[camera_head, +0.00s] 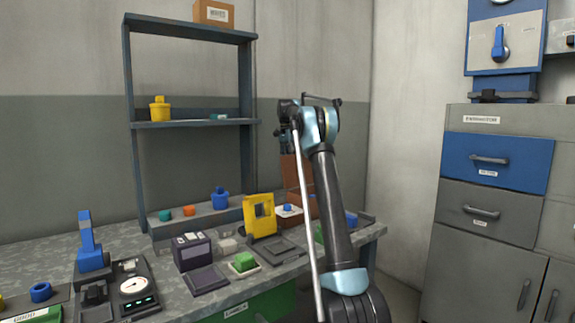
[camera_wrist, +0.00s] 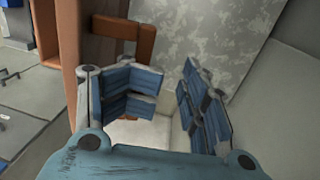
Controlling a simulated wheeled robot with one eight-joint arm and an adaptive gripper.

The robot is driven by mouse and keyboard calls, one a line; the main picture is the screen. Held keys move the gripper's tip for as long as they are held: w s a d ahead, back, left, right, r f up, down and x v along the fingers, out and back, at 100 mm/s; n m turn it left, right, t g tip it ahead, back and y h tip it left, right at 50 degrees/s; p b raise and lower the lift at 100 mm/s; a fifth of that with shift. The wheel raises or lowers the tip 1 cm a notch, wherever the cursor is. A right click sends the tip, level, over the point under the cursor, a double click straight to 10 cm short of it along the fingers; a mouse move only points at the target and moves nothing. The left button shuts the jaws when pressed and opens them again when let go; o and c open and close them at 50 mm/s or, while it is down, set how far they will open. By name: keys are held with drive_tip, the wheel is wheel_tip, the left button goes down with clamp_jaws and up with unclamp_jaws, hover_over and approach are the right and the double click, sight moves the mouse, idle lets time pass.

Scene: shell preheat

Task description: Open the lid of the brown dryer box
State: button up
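The brown dryer box (camera_head: 312,207) stands at the right end of the bench in the head view, partly hidden behind my arm. A brown panel (camera_head: 289,170), apparently its lid, rises upright above it. In the wrist view a brown upright part (camera_wrist: 87,35) with a brown handle (camera_wrist: 146,42) is on the left. My gripper (camera_wrist: 168,95) is open, its blue-padded fingers spread apart. The left finger overlaps the lower part of the handle in the picture; I cannot tell whether they touch. Nothing shows between the fingers except pale surface behind. In the head view the fingers are hard to make out.
A yellow frame (camera_head: 260,226), a dark box (camera_head: 190,252) and a green block (camera_head: 243,262) are on the bench left of the dryer box. A blue-grey shelf rack (camera_head: 190,124) stands behind. Grey cabinets (camera_head: 482,235) are at right, with open floor between.

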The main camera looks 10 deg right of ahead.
drive_tip(key=shift+r, duration=0.1)
idle(0.3)
wheel_tip(320, 180, up, 7)
drive_tip(key=shift+w+a+r, duration=0.15)
drive_tip(key=shift+w+a, duration=0.05)
drive_tip(key=shift+w, duration=0.15)
idle(0.3)
